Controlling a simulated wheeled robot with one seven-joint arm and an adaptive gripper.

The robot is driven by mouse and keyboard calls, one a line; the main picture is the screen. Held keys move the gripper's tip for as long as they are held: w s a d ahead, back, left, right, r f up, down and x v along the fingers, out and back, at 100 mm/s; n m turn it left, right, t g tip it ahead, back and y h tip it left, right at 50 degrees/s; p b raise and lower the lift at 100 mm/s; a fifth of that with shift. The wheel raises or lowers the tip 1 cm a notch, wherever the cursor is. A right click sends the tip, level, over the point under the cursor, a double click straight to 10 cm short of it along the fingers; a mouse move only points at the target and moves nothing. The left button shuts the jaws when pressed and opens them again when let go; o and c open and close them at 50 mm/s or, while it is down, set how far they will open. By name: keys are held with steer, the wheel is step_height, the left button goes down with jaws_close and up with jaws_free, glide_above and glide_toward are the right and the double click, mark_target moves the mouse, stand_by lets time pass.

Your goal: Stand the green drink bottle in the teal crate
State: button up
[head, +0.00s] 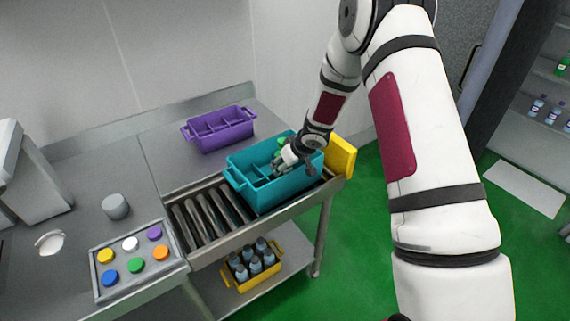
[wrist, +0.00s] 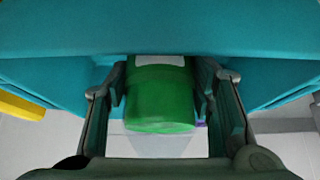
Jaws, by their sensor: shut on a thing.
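The teal crate (head: 287,191) stands on the roller conveyor in the head view, with dividers inside. Its teal surface (wrist: 160,32) fills the top of the wrist view. My gripper (head: 279,166) is low at the crate's opening. In the wrist view my gripper (wrist: 162,98) has a finger on each side of the green drink bottle (wrist: 160,99) and is shut on it. Part of a white label shows at the bottle's upper edge there. In the head view only a small green patch of it shows beside my gripper; the bottle's base and its contact with the crate are hidden.
A purple crate (head: 222,134) stands behind, left of the teal one. A yellow panel (head: 341,157) is at the conveyor's right end. A yellow crate of bottles (head: 270,277) sits on the lower shelf. A tray of coloured caps (head: 120,280) is front left. Rollers (head: 205,218) left of the teal crate are clear.

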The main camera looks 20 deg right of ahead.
steer(key=shift+f, duration=0.55)
steer(key=o, duration=1.5)
steer(key=shift+r, duration=0.35)
steer(key=s+d+r+m+t+h, duration=0.1)
steer(key=s+d+r+h, duration=0.15)
steer(key=s+r, duration=0.6)
steer(key=s+d+r+m+h, duration=0.1)
steer(key=s+d+r+h, duration=0.15)
steer(key=r, duration=1.05)
steer(key=s+d+r+m+t+h, duration=0.15)
steer(key=s+d+r, duration=0.35)
steer(key=r, duration=0.6)
steer(key=s+a+r+g+y, duration=0.1)
steer(key=s+a, duration=0.4)
steer(key=s, duration=0.7)
steer(key=s+a+r+g+y, duration=0.2)
steer(key=s+a, duration=0.3)
steer(key=s, duration=0.7)
steer(key=shift+s+a+r+m+y+p, duration=0.2)
steer(key=shift+a+m+y+p, duration=0.2)
steer(key=shift+y, duration=0.15)
